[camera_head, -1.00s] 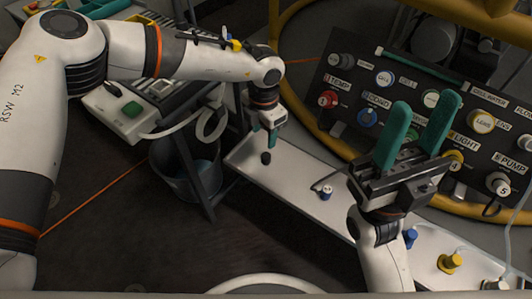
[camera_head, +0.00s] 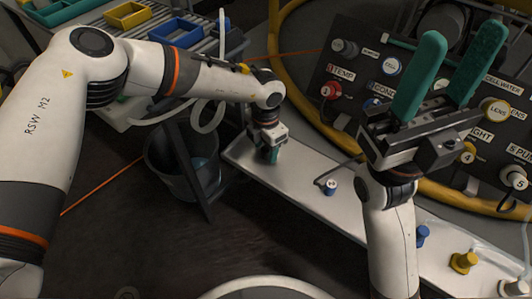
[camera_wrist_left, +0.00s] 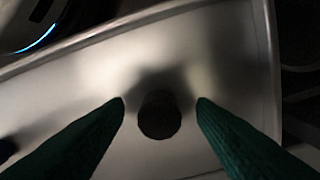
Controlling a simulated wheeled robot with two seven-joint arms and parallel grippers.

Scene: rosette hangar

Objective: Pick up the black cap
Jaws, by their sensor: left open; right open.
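The black cap (camera_wrist_left: 159,115) stands on the pale metal shelf (camera_wrist_left: 60,100) in the left wrist view, between the two green fingertips of my left gripper (camera_wrist_left: 161,103). Dark gaps and bare metal show on both sides of it, so the fingers look apart from it. In the head view my left gripper (camera_head: 269,155) points down at the left end of the shelf (camera_head: 310,205) and hides the cap. My right gripper (camera_head: 448,75) is open and empty, raised in front of the panel with its green fingers pointing up.
A dark panel (camera_head: 352,78) with labelled coloured knobs stands behind the shelf. A blue-and-white cap (camera_head: 330,187), a blue cap (camera_head: 422,236) and a yellow cap (camera_head: 464,262) stand along the shelf. A bucket (camera_head: 165,165) is on the floor left of it.

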